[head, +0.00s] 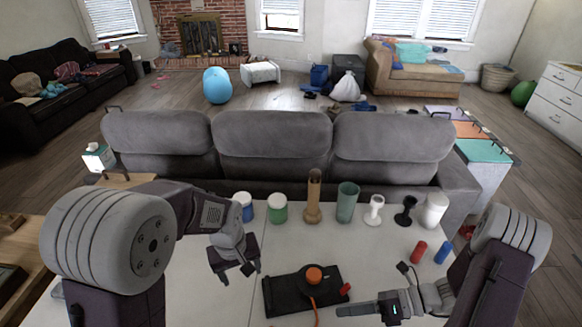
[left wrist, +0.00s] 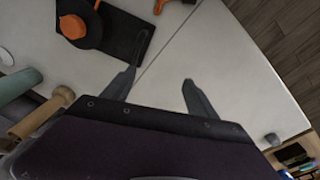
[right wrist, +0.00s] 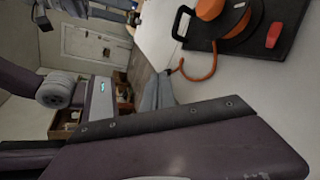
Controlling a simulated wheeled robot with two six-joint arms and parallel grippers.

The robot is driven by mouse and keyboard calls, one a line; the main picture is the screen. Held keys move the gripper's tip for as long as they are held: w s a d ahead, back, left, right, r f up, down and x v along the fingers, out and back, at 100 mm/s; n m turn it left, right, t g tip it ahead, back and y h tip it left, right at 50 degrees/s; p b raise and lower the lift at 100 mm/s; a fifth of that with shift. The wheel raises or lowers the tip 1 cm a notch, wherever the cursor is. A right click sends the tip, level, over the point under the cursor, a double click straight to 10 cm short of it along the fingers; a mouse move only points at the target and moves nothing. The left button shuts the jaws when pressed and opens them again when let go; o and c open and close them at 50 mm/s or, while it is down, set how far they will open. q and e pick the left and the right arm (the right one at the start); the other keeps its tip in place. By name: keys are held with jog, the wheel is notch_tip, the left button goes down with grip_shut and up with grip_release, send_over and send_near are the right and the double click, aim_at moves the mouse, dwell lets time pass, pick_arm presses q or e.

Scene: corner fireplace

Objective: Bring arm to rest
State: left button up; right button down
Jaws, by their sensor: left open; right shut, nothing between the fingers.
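My left gripper (head: 238,272) hangs above the left part of the white table (head: 205,285), with its jaws apart and nothing between them. In the left wrist view its two fingers (left wrist: 158,77) stand open over the bare white top. My right gripper (head: 345,310) is low over the front right of the table, pointing left, with its fingers together and empty. In the right wrist view the closed fingers (right wrist: 160,90) show beside the table edge. A black board (head: 278,298) with a round black device and orange knob (head: 314,275) lies between the two grippers.
A row of jars and cups, including a green-labelled jar (head: 277,208), a brown bottle (head: 313,200) and a teal cup (head: 347,202), stands along the table's far side. Red (head: 418,251) and blue (head: 443,253) cylinders lie near my right arm. A grey sofa (head: 270,140) stands behind the table.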

jog(key=s+a+r+n+g+h, duration=0.45)
jog(key=n+h, duration=0.35)
jog(key=n, duration=0.7)
pick_arm(q)
jog(key=s+a+m, duration=0.4)
jog(key=s+a, duration=0.1)
jog(key=s, duration=0.4)
jog(key=shift+a, duration=0.15)
pick_arm(e)
jog(key=w+d+n+t+h, duration=0.3)
jog(key=d+n+t+h, duration=0.2)
jog(key=n, duration=0.9)
jog(key=d, duration=0.3)
jog(key=shift+w+r+n+h, duration=0.2)
jog(key=shift+n+h, duration=0.1)
jog(key=shift+s, duration=0.15)
